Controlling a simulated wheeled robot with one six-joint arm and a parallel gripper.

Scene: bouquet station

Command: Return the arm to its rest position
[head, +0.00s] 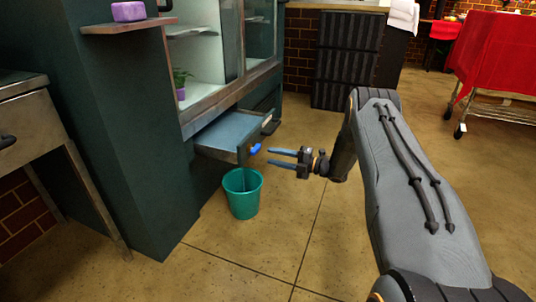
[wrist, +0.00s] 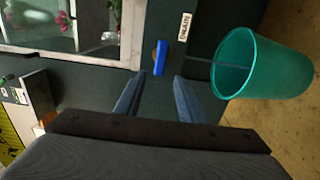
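My gripper (head: 268,158) is stretched out to the left in the head view, with its two blue-grey fingers apart and nothing between them. In the wrist view my gripper (wrist: 156,92) shows the same open fingers on both sides of the lower middle. Ahead of the gap is a blue handle (wrist: 160,57), apart from the fingers. My arm reaches in from the lower right.
A teal bucket (head: 243,192) stands on the floor below the drawer; it shows right of my gripper in the wrist view (wrist: 280,68). A dark green cabinet (head: 110,130) and metal table (head: 30,110) stand left. A red-draped cart (head: 495,55) is far right. Open floor lies between.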

